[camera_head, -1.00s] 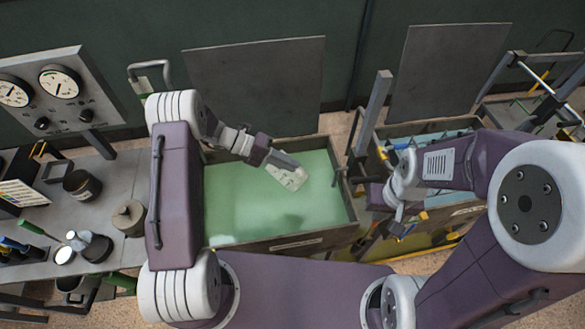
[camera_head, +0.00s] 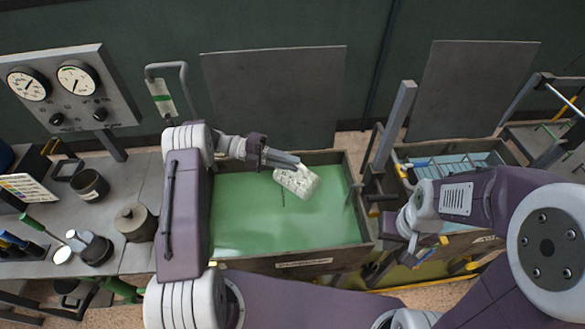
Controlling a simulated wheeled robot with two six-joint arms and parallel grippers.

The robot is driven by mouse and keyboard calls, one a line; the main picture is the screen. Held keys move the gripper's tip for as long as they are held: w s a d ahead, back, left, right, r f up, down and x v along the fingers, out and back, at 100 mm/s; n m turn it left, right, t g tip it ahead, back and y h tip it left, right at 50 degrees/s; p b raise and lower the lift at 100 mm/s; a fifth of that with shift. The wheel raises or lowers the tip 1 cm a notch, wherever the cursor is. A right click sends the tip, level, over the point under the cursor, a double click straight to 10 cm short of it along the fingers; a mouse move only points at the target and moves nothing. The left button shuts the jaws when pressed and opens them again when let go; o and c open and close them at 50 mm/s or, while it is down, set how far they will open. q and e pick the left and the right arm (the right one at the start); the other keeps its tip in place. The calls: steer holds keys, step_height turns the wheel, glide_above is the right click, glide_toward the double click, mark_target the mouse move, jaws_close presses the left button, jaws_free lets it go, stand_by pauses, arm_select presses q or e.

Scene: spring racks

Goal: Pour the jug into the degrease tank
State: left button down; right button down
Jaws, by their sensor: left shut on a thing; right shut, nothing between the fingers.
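The degrease tank (camera_head: 365,240) is an open rectangular tank of green liquid in the middle, with a label on its front wall too small to read. My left gripper (camera_head: 296,164) reaches over it from the left, shut on a whitish jug (camera_head: 297,182). The jug is tilted over the liquid near the tank's back edge. A thin dark mark shows on the green just below it; I cannot tell if it is a stream. My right gripper (camera_head: 408,246) is shut and empty, to the right of the tank.
A second tank (camera_head: 470,142) with a rack in bluish liquid stands at the right, partly behind my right arm. A grey bench (camera_head: 125,185) at the left holds a lidded pot (camera_head: 135,222), a dark can (camera_head: 89,185) and tools. A gauge panel (camera_head: 70,90) stands behind it.

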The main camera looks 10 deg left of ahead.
arm_select(q)
steer(key=shift+w+a+f+n+h+b, duration=0.1)
steer(key=shift+w+a+n+h+b, duration=0.2)
steer(key=shift+b, duration=0.35)
steer(key=shift+w+a+h+b, duration=0.1)
steer(key=shift+a+h+b, duration=0.25)
steer(key=shift+b, duration=0.25)
steer(key=shift+w+a+r+h+b, duration=0.2)
steer(key=shift+a+h+b, duration=0.05)
steer(key=shift+a+b, duration=0.25)
steer(key=shift+r, duration=0.1)
stand_by(1.3)
